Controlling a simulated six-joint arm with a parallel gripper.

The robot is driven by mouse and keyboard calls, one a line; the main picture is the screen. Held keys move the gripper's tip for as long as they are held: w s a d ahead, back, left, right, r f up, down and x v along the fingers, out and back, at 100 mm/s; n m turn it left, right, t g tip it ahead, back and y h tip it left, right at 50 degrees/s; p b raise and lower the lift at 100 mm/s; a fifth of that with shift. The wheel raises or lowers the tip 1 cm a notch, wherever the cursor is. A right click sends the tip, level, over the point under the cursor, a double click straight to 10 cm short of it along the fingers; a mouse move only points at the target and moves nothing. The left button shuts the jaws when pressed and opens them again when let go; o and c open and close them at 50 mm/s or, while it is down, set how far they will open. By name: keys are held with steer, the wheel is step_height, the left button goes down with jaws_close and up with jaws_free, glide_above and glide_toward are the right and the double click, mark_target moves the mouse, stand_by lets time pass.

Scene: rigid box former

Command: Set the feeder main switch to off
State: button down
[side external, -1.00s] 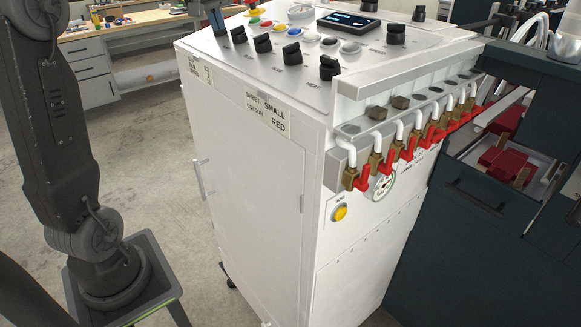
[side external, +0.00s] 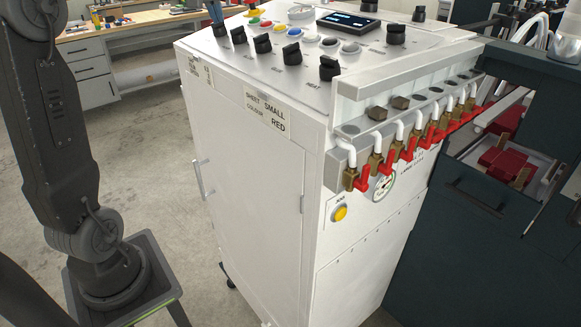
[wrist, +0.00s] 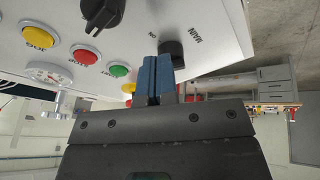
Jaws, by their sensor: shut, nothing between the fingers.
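The feeder main switch is a black knob (wrist: 172,50) beside the printed words MAIN and ON on the white panel. In the side external view, a black knob (side external: 220,29) stands at the panel's back left corner, just under my fingers. I cannot tell which way the main switch points. My gripper (wrist: 158,60) has blue fingers held together with nothing between them. Its tips are close to the main switch in the wrist view, partly in front of it; contact is not clear. In the side external view, only the blue fingertips (side external: 215,12) show at the top edge.
A larger black knob (wrist: 102,14) and yellow, red and green buttons (wrist: 119,71) are near my fingers. More black knobs (side external: 291,53) and a display (side external: 348,22) share the cabinet top. Red-handled valves (side external: 362,178) line the cabinet's right side.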

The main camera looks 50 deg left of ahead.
steer(key=v, duration=0.2)
steer(key=a+v, duration=0.1)
steer(key=v, duration=0.1)
steer(key=shift+w+r, duration=0.15)
steer(key=shift+r, duration=0.05)
steer(key=shift+a+f, duration=0.15)
steer(key=shift+f, duration=1.4)
steer(key=shift+a+f, duration=0.2)
steer(key=shift+f, duration=1.35)
steer(key=shift+w+a, duration=0.25)
steer(key=shift+a, duration=0.05)
steer(key=shift+w+d+r, duration=0.2)
steer(key=shift+w+d, duration=0.05)
steer(key=shift+w, duration=0.15)
